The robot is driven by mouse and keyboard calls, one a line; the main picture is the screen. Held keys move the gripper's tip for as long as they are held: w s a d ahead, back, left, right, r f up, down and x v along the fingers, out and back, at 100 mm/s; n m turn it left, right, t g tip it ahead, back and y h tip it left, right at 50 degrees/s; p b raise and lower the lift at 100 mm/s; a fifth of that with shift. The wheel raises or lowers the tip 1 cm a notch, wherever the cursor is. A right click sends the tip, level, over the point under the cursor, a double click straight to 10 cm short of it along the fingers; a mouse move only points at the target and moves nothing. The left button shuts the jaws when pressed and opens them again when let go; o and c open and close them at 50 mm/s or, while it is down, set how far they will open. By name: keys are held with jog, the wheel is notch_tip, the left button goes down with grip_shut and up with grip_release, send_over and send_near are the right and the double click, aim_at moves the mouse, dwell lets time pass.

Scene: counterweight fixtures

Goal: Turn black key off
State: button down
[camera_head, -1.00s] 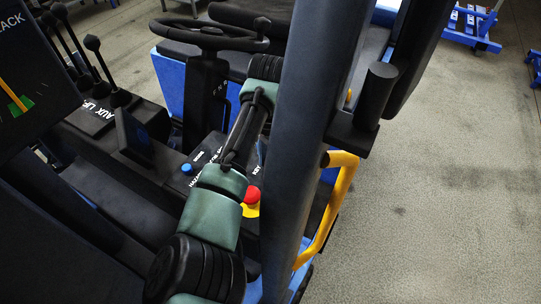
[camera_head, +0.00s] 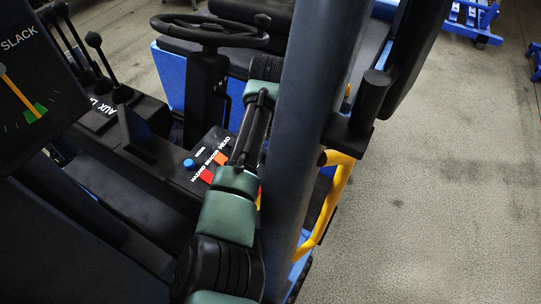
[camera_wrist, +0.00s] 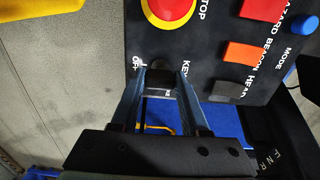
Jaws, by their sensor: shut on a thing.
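The black key (camera_wrist: 161,77) is on the dark control panel in the wrist view, beside the white "KEY" lettering and the "OFF" mark. It is small and partly covered by the fingers, so its exact angle is hard to tell. My gripper (camera_wrist: 163,80) has one finger on each side of the key and is shut on it. In the head view my arm crosses over the panel (camera_head: 197,167) and hides the key and the fingertips.
A red stop button (camera_wrist: 168,8) on yellow sits close above the key. Beside it are a red hazard switch (camera_wrist: 262,9), an orange beacon switch (camera_wrist: 240,53), a dark head switch (camera_wrist: 227,92) and a blue mode button (camera_wrist: 308,26). A yellow rail (camera_head: 335,205) stands right of the arm.

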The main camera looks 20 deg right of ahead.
aim_at(271, 158)
jog(key=shift+c, duration=2)
grip_release()
notch_tip(271, 158, up, 13)
